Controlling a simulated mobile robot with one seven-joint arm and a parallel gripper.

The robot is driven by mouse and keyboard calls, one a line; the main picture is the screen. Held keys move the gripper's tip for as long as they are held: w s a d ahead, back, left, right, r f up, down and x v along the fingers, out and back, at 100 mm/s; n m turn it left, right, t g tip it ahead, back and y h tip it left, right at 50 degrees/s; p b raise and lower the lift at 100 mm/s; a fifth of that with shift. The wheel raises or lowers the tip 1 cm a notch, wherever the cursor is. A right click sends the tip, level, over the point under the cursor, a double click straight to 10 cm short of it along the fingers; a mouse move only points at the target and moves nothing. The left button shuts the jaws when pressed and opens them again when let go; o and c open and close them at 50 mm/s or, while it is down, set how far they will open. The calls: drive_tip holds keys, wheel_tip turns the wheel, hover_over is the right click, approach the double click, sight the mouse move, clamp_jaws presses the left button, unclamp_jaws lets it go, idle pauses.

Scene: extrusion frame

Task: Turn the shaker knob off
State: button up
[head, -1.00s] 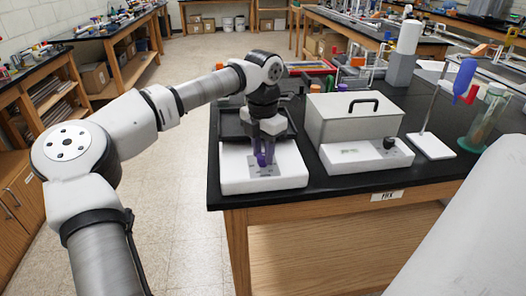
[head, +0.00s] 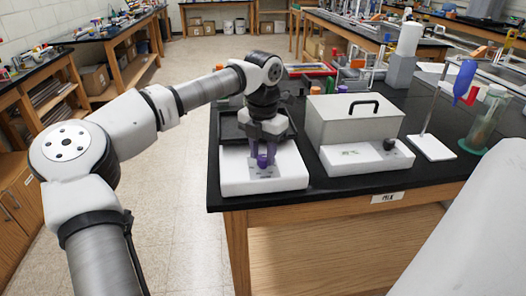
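The shaker is the low white unit at the left end of the black bench, with a dark tray (head: 228,124) on top and a white front housing (head: 235,178). My gripper (head: 263,160) points down over the grey panel on this housing. Its purple fingers stand apart, with a gap between them, and their tips are at or just above the panel. The shaker knob cannot be made out; the fingertips cover that spot. I cannot tell whether they touch it.
A grey lidded bath (head: 352,122) with a black handle stands close on the right, with its own black knob (head: 389,144) on a white front. The bench front edge is clear.

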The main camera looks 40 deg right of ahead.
sight(263, 157)
drive_tip(key=shift+o, duration=1.2)
drive_tip(key=shift+r, duration=0.1)
wheel_tip(263, 157, up, 14)
drive_tip(key=shift+b, duration=0.45)
drive_tip(key=shift+f, duration=0.2)
